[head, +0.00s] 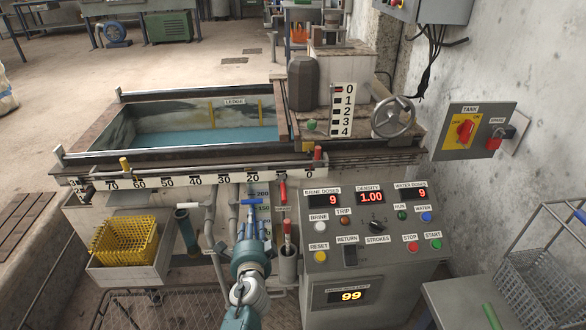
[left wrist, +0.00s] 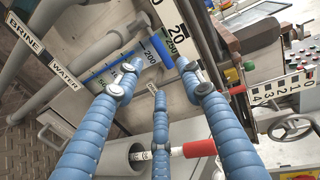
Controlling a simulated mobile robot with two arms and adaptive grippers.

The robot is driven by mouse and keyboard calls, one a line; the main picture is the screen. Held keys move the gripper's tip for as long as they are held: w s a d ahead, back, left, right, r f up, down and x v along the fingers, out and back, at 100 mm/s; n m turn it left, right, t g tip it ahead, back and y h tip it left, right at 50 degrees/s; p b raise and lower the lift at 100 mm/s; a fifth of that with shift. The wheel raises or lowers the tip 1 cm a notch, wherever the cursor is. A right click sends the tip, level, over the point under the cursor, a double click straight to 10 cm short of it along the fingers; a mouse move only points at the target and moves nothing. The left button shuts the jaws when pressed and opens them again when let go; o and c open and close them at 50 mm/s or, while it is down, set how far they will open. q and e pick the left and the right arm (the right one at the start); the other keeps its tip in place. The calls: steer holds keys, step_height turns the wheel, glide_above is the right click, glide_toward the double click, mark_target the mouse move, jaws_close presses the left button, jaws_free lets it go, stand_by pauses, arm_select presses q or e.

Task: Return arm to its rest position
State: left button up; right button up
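My left arm (head: 246,290) comes in from the bottom middle of the head view. Its three-fingered blue gripper (head: 254,229) reaches up in front of the gauge and pipes below the tank ledge. In the left wrist view the gripper (left wrist: 157,80) has its fingers spread, with nothing visible held between them. A blue lever handle (head: 262,203) is just beyond the fingertips; it also shows in the left wrist view (left wrist: 105,68). I cannot tell whether a finger touches it. My right gripper is not in view.
A red-handled lever (head: 287,229) in a grey cylinder (head: 288,266) stands close right of the gripper. The control panel (head: 372,225) is farther right. A yellow basket (head: 124,240) is at the left. The white scale rail (head: 205,180) crosses above the gripper.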

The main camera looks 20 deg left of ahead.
arm_select(q)
steer(key=s+a+f+n+g, duration=0.3)
steer(key=s+f+n+g, duration=0.3)
steer(key=s, duration=0.6)
steer(key=s+d+f+n+g+h, duration=0.35)
steer(key=s+d, duration=0.45)
steer(key=s, duration=0.3)
steer(key=s+d+f+n+g+h, duration=0.2)
steer(key=s+d+f+h, duration=0.4)
steer(key=s, duration=0.6)
steer(key=s+a+r+g+y+p, duration=0.1)
steer(key=s+r+p, duration=0.1)
steer(key=s+p, duration=0.8)
steer(key=s+a+r+g+y+p, duration=0.1)
steer(key=s+p, duration=0.8)
steer(key=p, duration=1.7)
step_height(320, 180, up, 2)
steer(key=shift+s+a+r+m+y+p, duration=0.2)
steer(key=shift+s+m+y+p, duration=0.15)
steer(key=shift+m+y, duration=0.1)
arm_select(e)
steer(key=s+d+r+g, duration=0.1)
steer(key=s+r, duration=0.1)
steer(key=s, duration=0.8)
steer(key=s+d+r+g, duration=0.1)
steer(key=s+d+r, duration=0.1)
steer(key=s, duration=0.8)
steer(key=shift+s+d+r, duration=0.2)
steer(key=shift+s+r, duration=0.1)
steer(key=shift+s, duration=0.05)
